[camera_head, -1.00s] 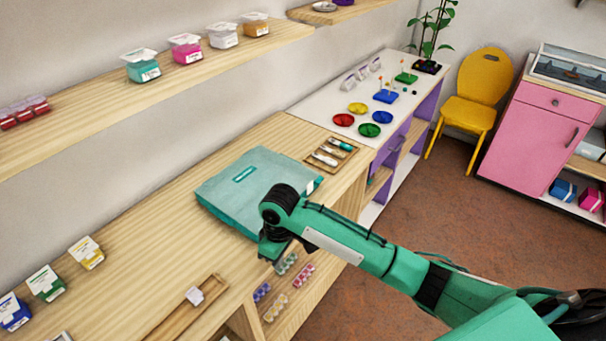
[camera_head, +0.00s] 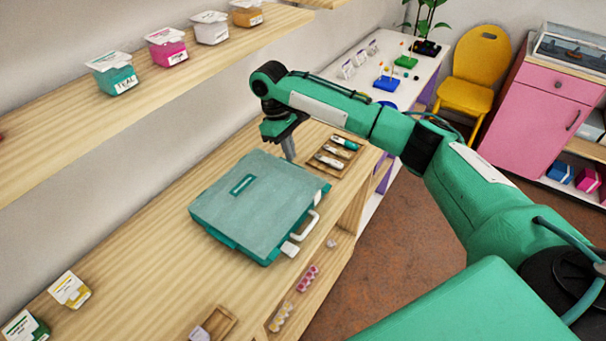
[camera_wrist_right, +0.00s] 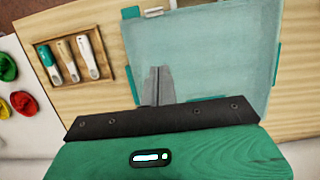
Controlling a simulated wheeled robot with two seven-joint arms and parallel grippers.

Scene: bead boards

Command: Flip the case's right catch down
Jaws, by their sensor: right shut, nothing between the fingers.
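The teal case (camera_head: 248,208) lies closed on the wooden counter, with its white handle (camera_head: 309,225) on the front right side. A small teal tab (camera_head: 326,188), seemingly the right catch, sits at the right end of that side; I cannot tell its position clearly. A pale tab (camera_head: 290,248) shows near the handle's left end. My right gripper (camera_head: 290,158) is shut and empty, pointing down by the case's far right edge. In the right wrist view its fingertips (camera_wrist_right: 158,72) overlap the case lid (camera_wrist_right: 210,50); contact cannot be told. My left gripper is out of view.
A wooden tray with several tools (camera_head: 338,152) lies just right of the case. A shelf with tubs (camera_head: 170,45) runs above the counter along the wall. A small wooden tray (camera_head: 220,322) is at the front.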

